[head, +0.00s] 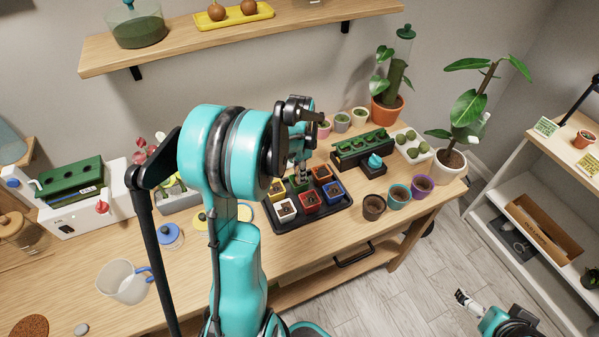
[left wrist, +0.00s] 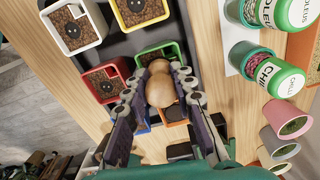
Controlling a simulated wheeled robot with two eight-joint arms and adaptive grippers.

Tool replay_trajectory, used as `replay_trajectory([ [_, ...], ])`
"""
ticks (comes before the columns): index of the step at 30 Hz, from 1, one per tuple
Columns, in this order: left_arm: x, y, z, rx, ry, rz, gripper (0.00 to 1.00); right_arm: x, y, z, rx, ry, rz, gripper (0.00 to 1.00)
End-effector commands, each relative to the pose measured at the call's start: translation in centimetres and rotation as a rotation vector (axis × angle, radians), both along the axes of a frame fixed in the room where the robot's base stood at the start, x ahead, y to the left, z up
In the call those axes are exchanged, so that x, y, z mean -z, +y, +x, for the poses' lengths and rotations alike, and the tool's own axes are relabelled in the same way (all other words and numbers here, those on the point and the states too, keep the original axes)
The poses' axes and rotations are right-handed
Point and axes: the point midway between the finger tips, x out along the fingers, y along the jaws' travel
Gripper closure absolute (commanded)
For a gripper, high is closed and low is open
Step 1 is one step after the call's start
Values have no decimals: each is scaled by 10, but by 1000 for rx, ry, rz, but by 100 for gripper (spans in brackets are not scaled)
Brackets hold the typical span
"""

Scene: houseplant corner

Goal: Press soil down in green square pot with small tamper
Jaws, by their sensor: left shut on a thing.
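The green square pot (head: 299,184) stands in the back row of the dark tray (head: 333,213), between the yellow pot (head: 276,189) and the orange pot (head: 321,173). In the left wrist view the green pot (left wrist: 158,51) shows brown soil inside its rim. My left gripper (left wrist: 156,88) is shut on the small tamper, whose rounded wooden knob (left wrist: 159,83) shows between the fingers. In the head view the left gripper (head: 301,165) is right over the green pot. The tamper's foot is hidden, so contact with the soil cannot be told. My right gripper (head: 463,298) is low at right, away from the table.
The red pot (head: 310,202), white pot (head: 285,211) and blue pot (head: 335,191) stand close in front on the tray. Round pots (head: 374,206) stand to the right of the tray. A green planter (head: 364,146) and small pots are behind. A pitcher (head: 124,281) stands at front left.

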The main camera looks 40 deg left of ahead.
Motion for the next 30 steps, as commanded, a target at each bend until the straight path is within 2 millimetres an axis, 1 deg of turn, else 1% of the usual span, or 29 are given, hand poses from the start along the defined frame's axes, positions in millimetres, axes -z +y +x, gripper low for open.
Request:
replay_trajectory([
  [19,-1,0,0,0,1,-1,100,-1,0,0,0,0,0,0],
  [23,-9,0,0,0,1,-1,100,-7,0,0,0,0,0,0],
  [30,-30,0,0,0,0,0,100,-23,0,0,0,0,0,0],
])
